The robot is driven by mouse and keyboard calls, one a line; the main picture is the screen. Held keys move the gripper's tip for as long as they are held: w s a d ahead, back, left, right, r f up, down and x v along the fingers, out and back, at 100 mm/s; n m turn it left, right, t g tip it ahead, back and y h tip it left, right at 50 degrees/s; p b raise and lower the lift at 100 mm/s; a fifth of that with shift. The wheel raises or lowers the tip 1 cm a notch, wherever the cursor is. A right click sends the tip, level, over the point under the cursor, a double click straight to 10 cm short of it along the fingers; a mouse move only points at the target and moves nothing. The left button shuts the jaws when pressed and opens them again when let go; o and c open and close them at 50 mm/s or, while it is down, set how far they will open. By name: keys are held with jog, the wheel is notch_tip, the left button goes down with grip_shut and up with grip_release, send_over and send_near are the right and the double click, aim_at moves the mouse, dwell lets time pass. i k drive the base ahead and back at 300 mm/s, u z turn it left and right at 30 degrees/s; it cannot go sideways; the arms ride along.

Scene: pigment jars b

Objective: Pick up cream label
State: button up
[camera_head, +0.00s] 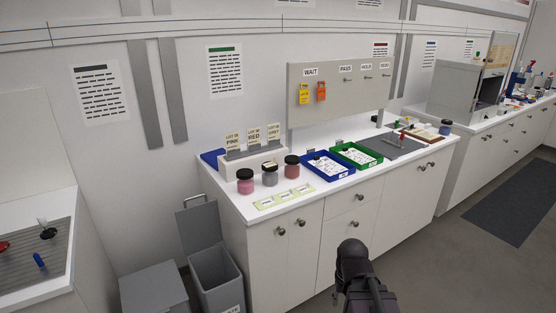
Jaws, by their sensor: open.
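Three cream label cards stand upright in a pale holder (256,163) at the left of the counter. They read PINK (233,142), RED (254,137) and GREY (273,133), under small lot lines. Three more pale cream-green cards lie flat near the counter's front edge, one at the left (265,204), one in the middle (284,196) and one at the right (303,189). I cannot tell which card is the cream label. A dark part of my own arm shows at bottom centre, in front of the cabinets and well apart from the cards. My gripper's fingers do not show.
Jars with black lids, pink (245,182), grey (269,174) and red (291,167), stand between holder and flat cards. A blue tray (326,179) and green tray (357,167) are to their right.

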aim_at(272, 163)
jog(key=i, duration=1.35)
jog(key=u, duration=0.5)
